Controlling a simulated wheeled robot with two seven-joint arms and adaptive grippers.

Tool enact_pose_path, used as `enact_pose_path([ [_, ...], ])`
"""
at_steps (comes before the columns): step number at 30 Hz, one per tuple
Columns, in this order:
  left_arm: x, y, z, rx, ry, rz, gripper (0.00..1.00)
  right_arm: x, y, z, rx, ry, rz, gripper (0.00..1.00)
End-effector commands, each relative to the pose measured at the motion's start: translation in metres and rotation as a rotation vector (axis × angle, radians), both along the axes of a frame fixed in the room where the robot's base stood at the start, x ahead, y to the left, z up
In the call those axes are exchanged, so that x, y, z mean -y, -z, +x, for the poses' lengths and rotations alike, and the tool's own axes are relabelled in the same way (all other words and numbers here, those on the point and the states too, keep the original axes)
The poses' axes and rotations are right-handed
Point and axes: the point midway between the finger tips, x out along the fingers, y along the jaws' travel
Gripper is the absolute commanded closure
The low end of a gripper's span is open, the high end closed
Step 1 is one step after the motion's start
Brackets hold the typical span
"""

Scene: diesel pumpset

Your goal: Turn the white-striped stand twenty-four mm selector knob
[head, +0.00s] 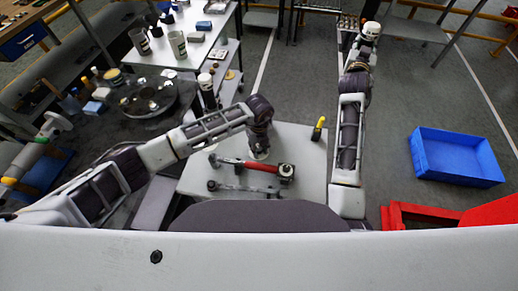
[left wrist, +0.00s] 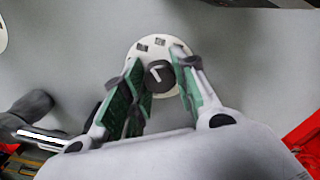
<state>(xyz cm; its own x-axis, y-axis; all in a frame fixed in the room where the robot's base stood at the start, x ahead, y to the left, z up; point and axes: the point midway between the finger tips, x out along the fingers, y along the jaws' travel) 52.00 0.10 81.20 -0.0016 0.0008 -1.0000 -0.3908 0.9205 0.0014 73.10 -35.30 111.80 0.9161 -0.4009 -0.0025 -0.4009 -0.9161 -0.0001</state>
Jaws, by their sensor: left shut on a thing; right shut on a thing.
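The selector knob (left wrist: 158,77) is dark with a white stripe on its face. It sits on a round white disc-shaped stand (left wrist: 138,53) on a grey surface in the left wrist view. My left gripper (left wrist: 160,82) is shut on the knob, one green-padded finger on each side. The white stripe is tilted in the view. In the head view my left gripper (head: 259,148) points down at the grey table (head: 305,150), and the wrist hides the knob. My right arm reaches away on the right; its wrist end (head: 369,32) shows, but its fingers cannot be made out.
A red-handled tool (head: 246,165) and a dark wrench-like tool (head: 245,188) lie on the table close to my left gripper. A yellow-handled item (head: 319,127) stands at its right side. A blue crate (head: 455,157) is on the floor to the right.

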Motion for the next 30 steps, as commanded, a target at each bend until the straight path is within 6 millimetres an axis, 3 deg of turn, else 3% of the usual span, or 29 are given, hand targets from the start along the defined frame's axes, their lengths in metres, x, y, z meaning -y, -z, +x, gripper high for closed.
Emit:
enact_pose_path([
  [30,0.001,0.001,0.002,0.006,0.877,-0.001,0.95,0.0,0.074,0.0,0.005,-0.001,-0.001,1.0],
])
